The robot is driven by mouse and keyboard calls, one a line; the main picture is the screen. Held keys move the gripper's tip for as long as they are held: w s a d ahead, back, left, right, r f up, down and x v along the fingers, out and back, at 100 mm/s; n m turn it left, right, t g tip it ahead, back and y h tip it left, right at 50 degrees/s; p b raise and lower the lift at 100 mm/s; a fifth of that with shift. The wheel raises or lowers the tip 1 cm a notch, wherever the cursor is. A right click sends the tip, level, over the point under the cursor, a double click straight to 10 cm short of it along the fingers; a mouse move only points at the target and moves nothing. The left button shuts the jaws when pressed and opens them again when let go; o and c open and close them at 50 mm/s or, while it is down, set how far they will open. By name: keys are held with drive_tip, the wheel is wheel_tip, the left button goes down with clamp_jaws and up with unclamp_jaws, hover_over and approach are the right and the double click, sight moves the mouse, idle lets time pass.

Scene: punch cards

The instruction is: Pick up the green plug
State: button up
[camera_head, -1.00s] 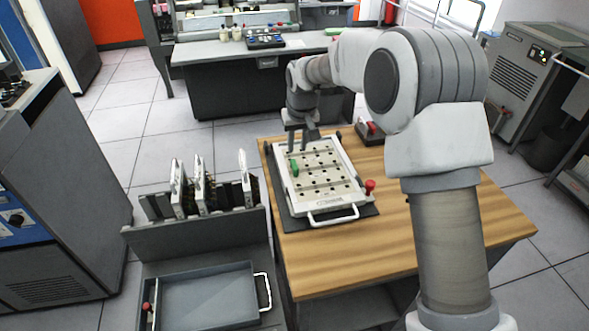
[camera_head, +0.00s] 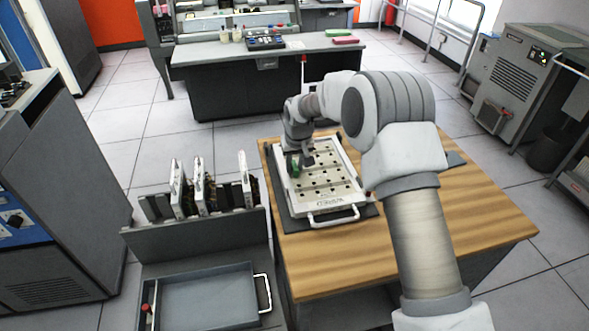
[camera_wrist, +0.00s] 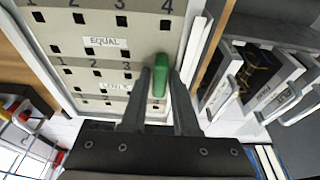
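The green plug (camera_head: 293,168) stands on the white plugboard (camera_head: 327,194) near its left side. In the wrist view the plug (camera_wrist: 160,76) stands in the column marked 4. My gripper (camera_head: 299,166) is down over that part of the board. In the wrist view my gripper (camera_wrist: 161,82) has its two dark fingers apart, one on each side of the plug. The left finger looks very close to it; I cannot tell whether it touches. My gripper and arm partly cover the board in the head view.
The board lies on a dark base on the wooden table (camera_head: 440,220). To the left stand several cards in a rack (camera_head: 200,190) above a grey tray (camera_head: 208,300). The table right of the board is mostly clear, under my arm.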

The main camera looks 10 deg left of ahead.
sight(294, 164)
clamp_jaws()
drive_tip(key=shift+r, duration=0.1)
drive_tip(key=shift+r, duration=0.5)
drive_tip(key=v, duration=0.3)
drive_tip(key=shift+w+r, duration=0.1)
drive_tip(key=shift+r, duration=0.2)
drive_tip(key=s+d+r+p, duration=0.3)
drive_tip(key=s+d+r, duration=0.1)
drive_tip(key=s+r, duration=0.6)
drive_tip(key=shift+d+r+p, duration=0.25)
drive_tip(key=shift+r+p, duration=0.05)
drive_tip(key=shift+r, duration=0.4)
drive_tip(key=shift+s, duration=0.1)
